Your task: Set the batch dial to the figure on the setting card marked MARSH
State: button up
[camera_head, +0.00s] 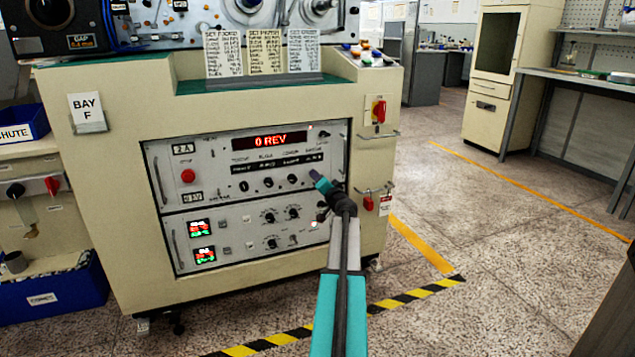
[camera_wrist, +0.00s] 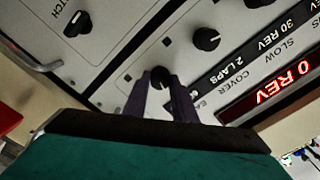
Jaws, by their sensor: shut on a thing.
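My gripper (camera_head: 318,180) is at the right end of the row of knobs on the upper panel (camera_head: 220,142). In the wrist view my gripper (camera_wrist: 162,88) is shut on a small black knob (camera_wrist: 160,77), one finger on each side. The label by this knob is mostly hidden by a finger. The red display (camera_head: 268,141) reads 0 REV. Three setting cards, a left (camera_head: 223,53), a middle (camera_head: 265,51) and a right (camera_head: 305,49), stand on top of the cabinet. Their print is too small to read surely. I cannot tell which knob is the batch dial.
A neighbouring knob (camera_wrist: 206,39) sits close by, with a window reading 2 LAPS. A red switch (camera_head: 379,111) and a handle (camera_head: 376,189) are on the cabinet's right. The floor to the right is open.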

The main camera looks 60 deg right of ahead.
jog(key=m, duration=0.5)
jog(key=shift+m, duration=0.3)
dwell(0.4)
jog(key=o, duration=1)
jog(key=shift+o, duration=0.2)
jog(key=p+v, duration=0.3)
jog(key=v, duration=1)
jog(key=shift+s+a, duration=0.3)
